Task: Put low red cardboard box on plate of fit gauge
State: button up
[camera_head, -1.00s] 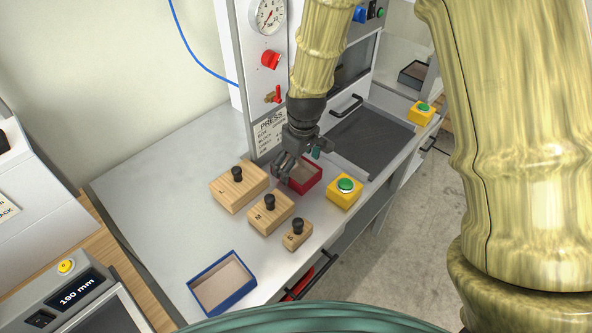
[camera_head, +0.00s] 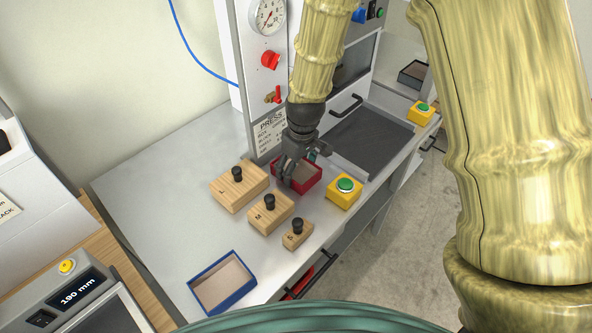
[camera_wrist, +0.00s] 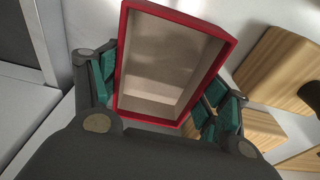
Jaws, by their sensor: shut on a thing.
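The low red cardboard box (camera_head: 308,183), open at the top with a beige inside, is on the grey bench just in front of the press. My gripper (camera_head: 297,172) is over it. In the wrist view the box (camera_wrist: 176,60) sits between the teal finger pads (camera_wrist: 160,98), one finger on each side, and the gripper is shut on it. I cannot tell whether the box is clear of the bench. The fit gauge (camera_head: 68,292) with a "190 mm" display stands at the lower left; its dark plate (camera_head: 112,318) is partly cut off by the frame edge.
Several wooden blocks with black knobs (camera_head: 240,187) stand left of the red box. A yellow box with a green button (camera_head: 344,191) is close on its right. A blue-rimmed box (camera_head: 222,283) lies at the bench's front left. The bench's left part is clear.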

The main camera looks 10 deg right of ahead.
aim_at(298, 177)
jog(key=shift+r, duration=0.1)
jog(key=shift+s+d+r+b, duration=0.1)
jog(key=shift+r+b, duration=0.05)
jog(key=shift+b, duration=0.2)
notch_tip(298, 177, up, 11)
jog(key=b, duration=0.2)
jog(key=s+d+b, duration=0.1)
jog(key=s+d, duration=0.4)
jog(key=s, duration=0.3)
jog(key=s+d+b, duration=0.2)
jog(key=s+d, duration=0.4)
jog(key=s, duration=0.2)
jog(key=shift+s, duration=0.25)
